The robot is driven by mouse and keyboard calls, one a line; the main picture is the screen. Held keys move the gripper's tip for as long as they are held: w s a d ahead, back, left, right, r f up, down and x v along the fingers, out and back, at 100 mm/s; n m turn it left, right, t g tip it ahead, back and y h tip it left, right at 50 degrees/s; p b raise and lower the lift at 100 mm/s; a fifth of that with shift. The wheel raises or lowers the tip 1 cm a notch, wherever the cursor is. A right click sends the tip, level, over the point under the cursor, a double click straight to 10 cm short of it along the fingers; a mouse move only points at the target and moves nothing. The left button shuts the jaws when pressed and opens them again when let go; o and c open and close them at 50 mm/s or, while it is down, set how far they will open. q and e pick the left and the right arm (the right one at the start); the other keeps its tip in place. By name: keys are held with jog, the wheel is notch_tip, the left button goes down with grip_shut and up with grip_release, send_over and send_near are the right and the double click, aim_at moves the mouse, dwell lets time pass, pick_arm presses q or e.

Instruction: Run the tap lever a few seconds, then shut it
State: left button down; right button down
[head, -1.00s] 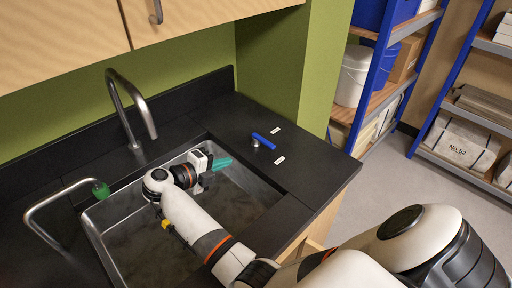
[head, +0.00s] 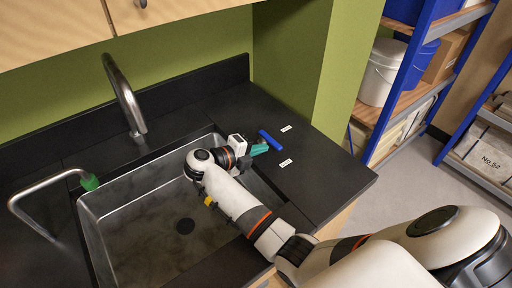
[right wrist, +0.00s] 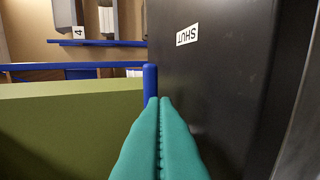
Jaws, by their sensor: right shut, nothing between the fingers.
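The blue tap lever (head: 270,140) lies on the black counter to the right of the sink. It also shows as an upright blue bar in the right wrist view (right wrist: 150,83). My right gripper (head: 259,149), with teal fingers, is just left of the lever's near end. Its fingertips (right wrist: 160,102) are closed together and empty. They overlap the lever's lower part in the wrist view; I cannot tell whether they touch. A tall grey tap (head: 126,95) stands behind the sink, with no water visible below its spout. My left gripper is out of view.
The steel sink (head: 125,195) is empty, with a dark drain. A bent pipe with a green tip (head: 89,182) is at its left. Two white labels (head: 286,162) lie near the lever; one reads SHUT (right wrist: 187,34). A green wall pillar (head: 290,70) rises behind the counter.

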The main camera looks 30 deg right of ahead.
jog(key=shift+d, duration=0.65)
jog(key=shift+a, duration=0.15)
